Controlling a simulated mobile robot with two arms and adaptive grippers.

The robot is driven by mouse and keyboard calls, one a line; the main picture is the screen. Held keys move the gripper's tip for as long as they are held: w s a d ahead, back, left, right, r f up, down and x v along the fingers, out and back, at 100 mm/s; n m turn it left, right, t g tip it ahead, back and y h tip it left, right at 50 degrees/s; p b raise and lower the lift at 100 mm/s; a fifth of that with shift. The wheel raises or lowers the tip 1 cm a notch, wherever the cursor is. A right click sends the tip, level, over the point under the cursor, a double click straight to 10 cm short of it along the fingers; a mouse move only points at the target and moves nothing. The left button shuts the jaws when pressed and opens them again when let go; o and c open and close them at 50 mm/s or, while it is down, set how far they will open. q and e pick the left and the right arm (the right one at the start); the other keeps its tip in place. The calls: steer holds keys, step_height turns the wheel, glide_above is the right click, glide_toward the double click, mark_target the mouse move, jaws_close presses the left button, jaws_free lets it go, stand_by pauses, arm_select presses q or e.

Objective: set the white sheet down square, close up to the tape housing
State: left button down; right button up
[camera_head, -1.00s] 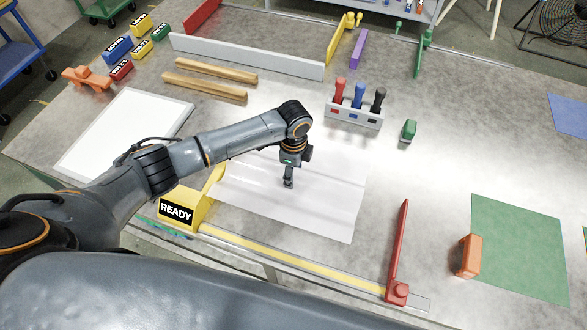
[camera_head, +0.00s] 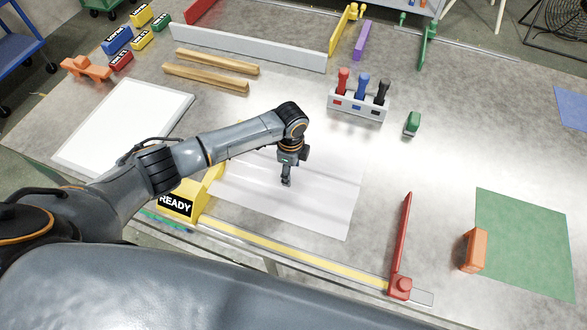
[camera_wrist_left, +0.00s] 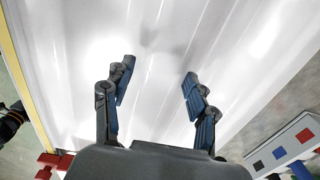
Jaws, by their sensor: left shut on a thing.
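The white sheet (camera_head: 325,205) is ribbed and lies low over the grey bench, right of the yellow tape housing (camera_head: 196,206) marked READY. Its left end is close to the housing's upright part; my arm partly hides that area, and I cannot tell whether they touch. Its front edge runs roughly along the yellow tape (camera_head: 290,255). My left gripper (camera_head: 286,183) points down at the sheet's middle and is shut on it. In the left wrist view, the fingers (camera_wrist_left: 158,68) stand apart over the ribbed sheet (camera_wrist_left: 230,25). My right gripper is out of view.
A red stop arm (camera_head: 402,245) stands at the tape's right end. An orange block (camera_head: 473,250) sits beside the green mat (camera_head: 525,240). A holder (camera_head: 357,107) with red, blue and black handles stands behind the sheet. A white panel (camera_head: 120,125) lies left.

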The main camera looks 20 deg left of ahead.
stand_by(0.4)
arm_select(q)
steer(key=shift+c, duration=1.7)
jaws_free()
step_height(320, 180, up, 12)
